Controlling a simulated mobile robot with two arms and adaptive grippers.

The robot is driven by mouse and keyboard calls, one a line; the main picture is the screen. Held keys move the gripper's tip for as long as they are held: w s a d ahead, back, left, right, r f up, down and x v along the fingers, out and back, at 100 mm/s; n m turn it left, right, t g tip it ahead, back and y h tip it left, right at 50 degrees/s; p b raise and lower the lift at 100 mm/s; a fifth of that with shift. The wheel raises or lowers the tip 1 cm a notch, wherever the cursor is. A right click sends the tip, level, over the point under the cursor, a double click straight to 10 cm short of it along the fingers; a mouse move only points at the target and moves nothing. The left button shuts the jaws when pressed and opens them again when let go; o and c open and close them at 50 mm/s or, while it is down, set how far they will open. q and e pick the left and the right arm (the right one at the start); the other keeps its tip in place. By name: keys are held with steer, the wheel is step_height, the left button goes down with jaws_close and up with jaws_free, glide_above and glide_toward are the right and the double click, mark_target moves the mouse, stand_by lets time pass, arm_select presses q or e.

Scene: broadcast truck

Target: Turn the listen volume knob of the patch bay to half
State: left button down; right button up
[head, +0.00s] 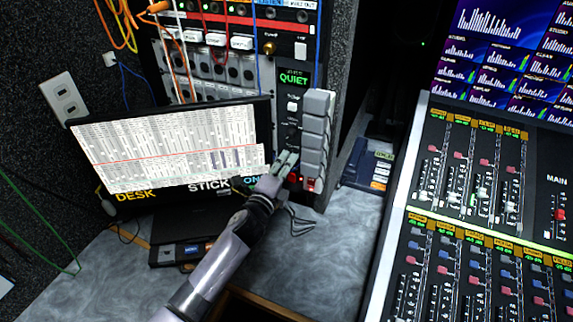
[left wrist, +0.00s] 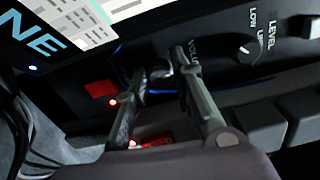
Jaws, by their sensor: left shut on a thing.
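The patch bay's dark control panel (left wrist: 225,75) shows close up in the left wrist view, with a knob (left wrist: 161,72) beside the partly covered lettering "VOLUME". My left gripper (left wrist: 167,70) has one finger on each side of this knob and is shut on it. The knob's pointer is hidden, so I cannot tell its setting. In the head view my left gripper (head: 285,160) reaches the lower part of the panel, right of the screen, and covers the knob. My right gripper is in neither view.
Another knob (left wrist: 250,52), marked "LEVEL", sits near the held one. Red lit buttons (left wrist: 102,88) lie on the other side. A column of grey blocks (head: 316,135) stands close right of my gripper. A screen (head: 175,150) is at left, a mixing desk (head: 470,200) at right.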

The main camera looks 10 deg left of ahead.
arm_select(q)
steer(key=shift+f+n+p, duration=0.1)
steer(key=shift+n+p, duration=0.35)
steer(key=shift+n, duration=2.95)
steer(key=c, duration=1.4)
jaws_free()
steer(key=shift+s, duration=0.1)
steer(key=s+a, duration=0.2)
steer(key=s, duration=0.9)
steer(key=shift+s+a, duration=0.15)
steer(key=shift+s, duration=0.15)
